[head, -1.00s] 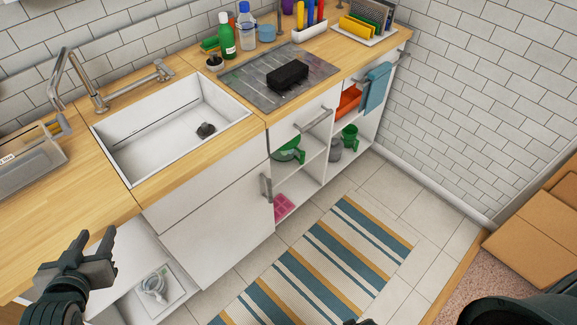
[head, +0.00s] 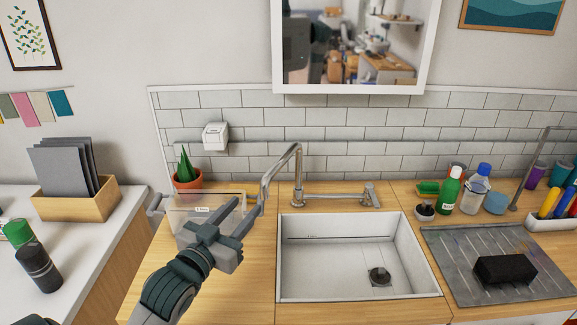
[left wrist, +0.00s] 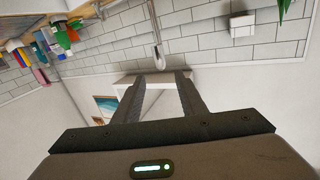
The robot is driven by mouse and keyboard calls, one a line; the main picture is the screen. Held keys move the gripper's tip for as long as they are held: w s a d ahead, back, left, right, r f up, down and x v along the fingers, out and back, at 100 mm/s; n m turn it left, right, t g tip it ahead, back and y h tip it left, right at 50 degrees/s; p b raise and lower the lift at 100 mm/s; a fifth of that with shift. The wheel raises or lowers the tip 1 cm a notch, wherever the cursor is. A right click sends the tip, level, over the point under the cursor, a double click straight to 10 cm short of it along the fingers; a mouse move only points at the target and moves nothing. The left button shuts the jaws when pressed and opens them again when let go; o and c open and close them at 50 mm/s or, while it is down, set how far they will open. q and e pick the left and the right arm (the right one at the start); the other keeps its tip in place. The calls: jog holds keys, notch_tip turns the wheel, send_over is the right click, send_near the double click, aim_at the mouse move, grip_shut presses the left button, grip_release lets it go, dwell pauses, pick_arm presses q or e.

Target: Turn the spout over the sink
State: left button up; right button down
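The grey metal tap has an arched spout (head: 281,168) swung to the left, with its tip over the counter just left of the white sink (head: 288,258). The tap's side lever (head: 371,194) stands at the right of its base. My left gripper (head: 254,202) is open and empty, close to the spout's down-turned end in the head view; I cannot tell whether they touch. In the left wrist view, part of the spout (left wrist: 157,40) shows beyond and between the two parted fingers (left wrist: 159,90). My right gripper is not in view.
A clear box (head: 185,232) stands on the counter behind my left gripper, with a potted plant (head: 187,178) behind it. Bottles (head: 449,192) and a drainboard with a black block (head: 505,269) are right of the sink. The sink basin is mostly clear, with a dark plug inside.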

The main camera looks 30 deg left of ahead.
aim_at(274, 170)
pick_arm(q)
jog(key=shift+s+r, duration=0.15)
jog(key=shift+r, duration=0.25)
jog(key=w+p, duration=0.1)
jog(key=w, duration=0.4)
jog(key=w+a+p, duration=0.1)
jog(key=w+p, duration=0.1)
jog(key=w, duration=0.4)
jog(key=w+a+p, duration=0.1)
jog(key=w, duration=0.5)
jog(key=shift+w+a+p, duration=0.15)
jog(key=shift+w+p, duration=0.05)
jog(key=shift+p, duration=0.15)
grip_shut()
